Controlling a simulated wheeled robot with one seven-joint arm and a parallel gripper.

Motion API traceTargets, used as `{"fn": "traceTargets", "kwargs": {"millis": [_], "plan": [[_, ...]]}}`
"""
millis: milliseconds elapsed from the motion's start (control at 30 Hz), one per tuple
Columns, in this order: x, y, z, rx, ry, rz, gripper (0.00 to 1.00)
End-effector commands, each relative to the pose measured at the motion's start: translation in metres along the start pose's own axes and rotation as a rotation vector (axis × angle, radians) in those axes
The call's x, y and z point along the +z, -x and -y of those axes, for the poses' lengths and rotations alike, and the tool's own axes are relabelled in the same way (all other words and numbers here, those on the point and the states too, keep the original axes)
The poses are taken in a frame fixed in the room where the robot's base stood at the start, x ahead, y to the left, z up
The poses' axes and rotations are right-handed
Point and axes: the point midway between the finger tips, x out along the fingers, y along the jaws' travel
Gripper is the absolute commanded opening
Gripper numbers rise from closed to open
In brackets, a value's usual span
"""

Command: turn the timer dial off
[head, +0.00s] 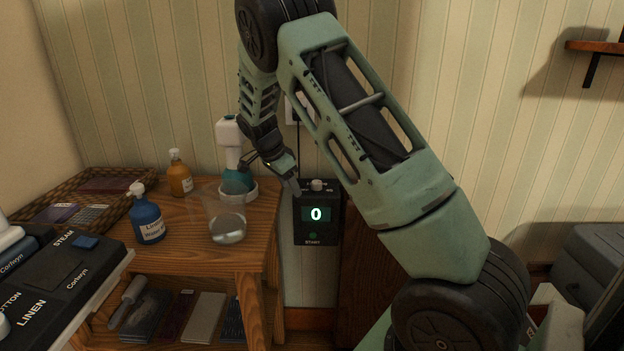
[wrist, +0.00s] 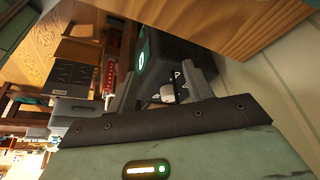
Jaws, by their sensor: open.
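The timer is a dark box (head: 317,237) on the wall, right of the wooden table. My gripper (head: 288,180) is just left of the dial in the head view. In the wrist view my gripper (wrist: 165,80) is open, and the dial appears between its two fingers. I cannot tell whether either finger touches it. The dial's setting marks are too small to read.
The wooden table (head: 262,215) left of the timer holds a clear cup (head: 228,228), a blue bottle (head: 147,220), an amber bottle (head: 180,178), a white-and-teal sprayer (head: 232,160) close to my wrist, and a wicker tray (head: 110,178). A black outlet cord runs above the timer.

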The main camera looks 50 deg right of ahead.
Motion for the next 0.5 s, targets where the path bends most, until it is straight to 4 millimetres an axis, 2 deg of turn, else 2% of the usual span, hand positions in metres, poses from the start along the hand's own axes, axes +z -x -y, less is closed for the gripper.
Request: {"fn": "traceTargets", "kwargs": {"millis": [33, 300, 500], "plan": [[-0.012, -0.004, 0.000, 0.001, -0.005, 0.001, 0.51], [-0.061, -0.025, 0.000, 0.000, -0.004, 0.001, 0.51], [-0.081, -0.036, 0.000, 0.000, 0.000, 0.002, 0.51]]}}
